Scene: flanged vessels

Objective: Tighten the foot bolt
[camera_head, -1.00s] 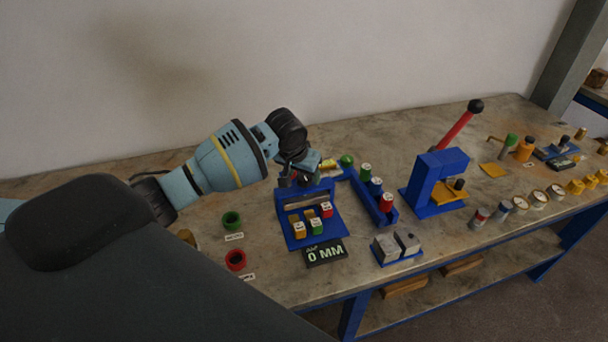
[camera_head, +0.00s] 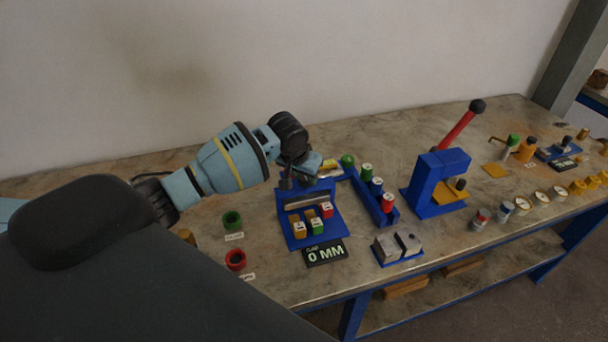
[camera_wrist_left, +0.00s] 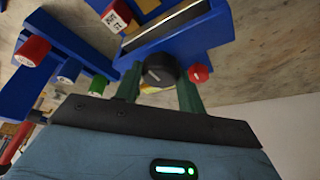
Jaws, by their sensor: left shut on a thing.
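The blue stand (camera_head: 329,225) with numbered blocks (camera_head: 316,226) is on the bench, and my left gripper (camera_head: 302,182) is at its back edge. In the left wrist view, my left gripper's fingers (camera_wrist_left: 160,88) are on either side of a dark round bolt head (camera_wrist_left: 159,69) at the edge of the blue stand (camera_wrist_left: 190,38). The gripper is shut on this head. I take it to be the foot bolt. In the head view the bolt is hidden behind the gripper and wrist. My right gripper is not in view.
A "0 MM" display (camera_head: 325,252) is in front of the stand. A blue rack of coloured cylinders (camera_head: 377,188) and a blue press with a red lever (camera_head: 438,180) are to its right. Green (camera_head: 232,220) and red rings (camera_head: 236,259) lie to its left.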

